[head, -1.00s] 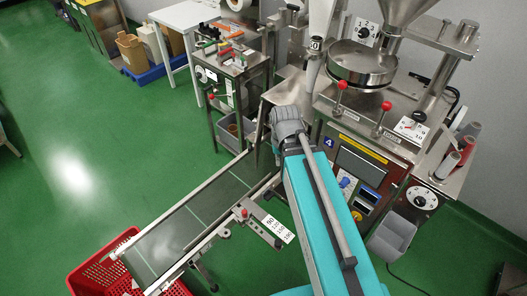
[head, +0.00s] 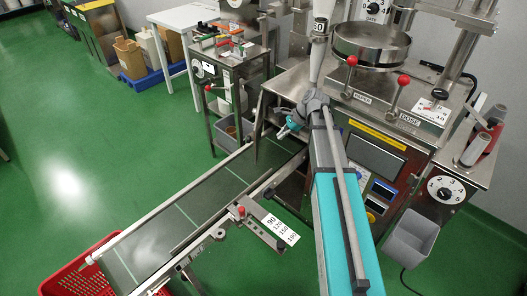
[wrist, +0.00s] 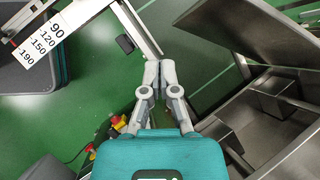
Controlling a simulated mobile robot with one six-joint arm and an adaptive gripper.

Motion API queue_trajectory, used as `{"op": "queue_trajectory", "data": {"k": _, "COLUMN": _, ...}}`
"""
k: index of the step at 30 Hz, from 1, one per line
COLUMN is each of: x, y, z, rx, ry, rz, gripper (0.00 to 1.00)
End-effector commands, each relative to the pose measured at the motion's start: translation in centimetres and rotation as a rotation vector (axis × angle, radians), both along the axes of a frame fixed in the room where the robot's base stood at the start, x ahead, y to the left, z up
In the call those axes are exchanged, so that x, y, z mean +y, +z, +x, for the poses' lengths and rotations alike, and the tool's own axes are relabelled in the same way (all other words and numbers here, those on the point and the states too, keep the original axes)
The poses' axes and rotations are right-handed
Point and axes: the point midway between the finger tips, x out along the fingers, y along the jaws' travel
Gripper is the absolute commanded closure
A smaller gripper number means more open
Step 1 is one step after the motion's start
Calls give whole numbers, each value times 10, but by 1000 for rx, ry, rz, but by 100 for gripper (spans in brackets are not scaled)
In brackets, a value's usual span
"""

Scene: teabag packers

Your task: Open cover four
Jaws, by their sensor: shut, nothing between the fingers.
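The packing machine (head: 375,140) stands at the right in the head view, with a screen, dials and red-knobbed levers on it. I cannot make out a number four on it now. In the wrist view a tilted sheet-metal panel (wrist: 222,25) stands at the upper right, beside an open metal housing (wrist: 270,105). I cannot tell if this panel is cover four. My gripper (wrist: 159,72) is shut and empty, to the left of the panel and apart from it. In the head view my gripper (head: 284,132) is small, in front of the machine's left side.
A conveyor (head: 185,215) runs from the machine to the lower left, ending over a red crate (head: 62,278). A scale plate (head: 281,228) with numbers sits at its side; it also shows in the wrist view (wrist: 42,42). Green floor is clear at left.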

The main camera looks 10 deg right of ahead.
Motion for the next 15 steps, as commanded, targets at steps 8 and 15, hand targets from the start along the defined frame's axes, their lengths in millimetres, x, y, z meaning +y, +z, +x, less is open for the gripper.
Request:
{"op": "queue_trajectory", "data": {"k": 8, "x": -34, "y": -33, "z": 46, "rx": 130, "ry": -275, "rz": 180, "gripper": 100}}
{"op": "queue_trajectory", "data": {"k": 15, "x": -43, "y": -35, "z": 55, "rx": 176, "ry": -354, "rz": 237, "gripper": 100}}
